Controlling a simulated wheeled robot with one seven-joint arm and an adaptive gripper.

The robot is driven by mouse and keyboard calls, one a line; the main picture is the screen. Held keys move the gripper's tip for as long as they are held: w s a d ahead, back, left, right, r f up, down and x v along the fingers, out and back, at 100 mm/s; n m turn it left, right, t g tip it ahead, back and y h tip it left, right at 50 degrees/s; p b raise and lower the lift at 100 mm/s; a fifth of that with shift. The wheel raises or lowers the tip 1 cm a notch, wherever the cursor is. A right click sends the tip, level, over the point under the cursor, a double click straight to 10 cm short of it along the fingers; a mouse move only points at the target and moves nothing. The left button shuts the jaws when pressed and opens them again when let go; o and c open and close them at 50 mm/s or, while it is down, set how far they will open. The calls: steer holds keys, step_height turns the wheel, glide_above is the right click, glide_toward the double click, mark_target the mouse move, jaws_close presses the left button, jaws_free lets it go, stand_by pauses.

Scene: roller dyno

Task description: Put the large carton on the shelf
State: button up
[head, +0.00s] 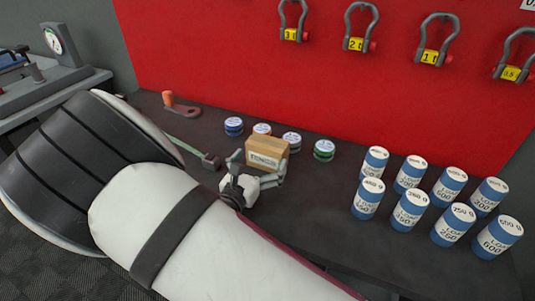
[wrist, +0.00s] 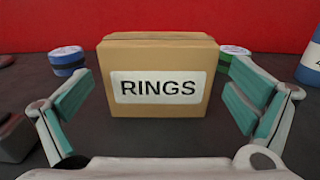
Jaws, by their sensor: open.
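A brown cardboard carton (wrist: 156,55) with a white label reading "RINGS" stands upright on the dark surface in the wrist view. The same carton (head: 267,149) shows in the head view, near the middle of the bench. My gripper (wrist: 158,108) is open, with one green-padded finger on each side of the carton's near face. Gaps show between the fingers and the carton. In the head view my gripper (head: 257,172) is at the carton's near side, and my arm covers much of the lower left. No other carton and no clear shelf are in view.
Several flat round tins stand behind the carton, including a blue one (head: 233,126) and a green one (head: 324,150). Several blue-and-white cylinders (head: 450,187) stand at right. A hammer-like tool (head: 209,160) lies left. Shackles (head: 359,27) hang on the red wall (head: 220,50).

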mark_target(263, 153)
steer(key=x, duration=0.4)
steer(key=shift+w+r, duration=0.2)
steer(key=shift+w, duration=0.2)
steer(key=c, duration=1.3)
steer(key=shift+r, duration=0.1)
steer(key=shift+c, duration=0.8)
steer(key=shift+r, duration=0.1)
